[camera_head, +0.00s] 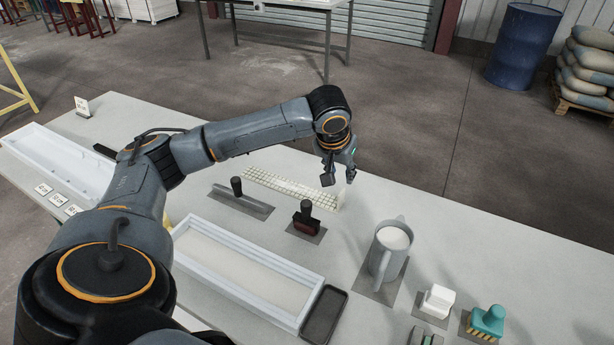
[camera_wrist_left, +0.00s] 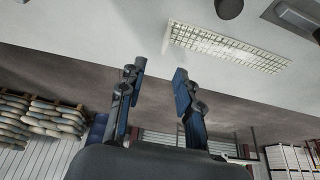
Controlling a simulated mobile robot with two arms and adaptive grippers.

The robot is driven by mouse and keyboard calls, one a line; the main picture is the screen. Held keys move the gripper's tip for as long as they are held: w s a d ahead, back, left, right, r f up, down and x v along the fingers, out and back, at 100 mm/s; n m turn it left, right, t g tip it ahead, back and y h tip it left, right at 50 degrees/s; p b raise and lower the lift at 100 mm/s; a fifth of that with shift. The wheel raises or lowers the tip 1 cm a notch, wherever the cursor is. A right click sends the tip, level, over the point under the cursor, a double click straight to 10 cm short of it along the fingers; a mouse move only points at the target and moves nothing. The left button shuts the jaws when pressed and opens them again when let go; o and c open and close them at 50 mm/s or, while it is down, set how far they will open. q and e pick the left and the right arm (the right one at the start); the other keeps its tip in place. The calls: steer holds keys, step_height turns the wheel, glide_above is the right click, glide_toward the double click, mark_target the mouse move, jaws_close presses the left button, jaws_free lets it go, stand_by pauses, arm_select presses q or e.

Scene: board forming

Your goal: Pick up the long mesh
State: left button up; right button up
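The long mesh (camera_head: 285,187) is a narrow pale strip with a square grid, lying flat near the far edge of the grey table. In the left wrist view the mesh (camera_wrist_left: 228,46) shows whole, ahead of the fingers and to the right. My left gripper (camera_head: 339,176) is near the right end of the mesh in the head view. In the left wrist view its two fingers (camera_wrist_left: 160,70) stand apart with nothing between them. My right gripper is not in view.
A trowel-like tool (camera_head: 243,203), a dark-handled block (camera_head: 306,219) and a grey pitcher (camera_head: 390,250) stand nearby. A white mold (camera_head: 245,296), a black tray (camera_head: 325,315) and a teal tool (camera_head: 487,320) lie closer.

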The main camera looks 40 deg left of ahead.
arm_select(q)
steer(key=p, duration=0.1)
glide_above(341, 193)
steer(key=s, duration=0.2)
step_height(341, 193, down, 7)
steer(key=shift+w+d+f+p, duration=0.25)
steer(key=shift+d+f+p, duration=0.1)
steer(key=shift+f, duration=0.1)
steer(key=p+x, duration=0.1)
steer(key=x, duration=0.2)
steer(key=shift+a+f, duration=0.1)
steer(key=shift+f, duration=0.2)
steer(key=shift+w+a+f, duration=0.1)
steer(key=shift+w+f, duration=0.1)
steer(key=shift+f, duration=0.25)
jaws_close()
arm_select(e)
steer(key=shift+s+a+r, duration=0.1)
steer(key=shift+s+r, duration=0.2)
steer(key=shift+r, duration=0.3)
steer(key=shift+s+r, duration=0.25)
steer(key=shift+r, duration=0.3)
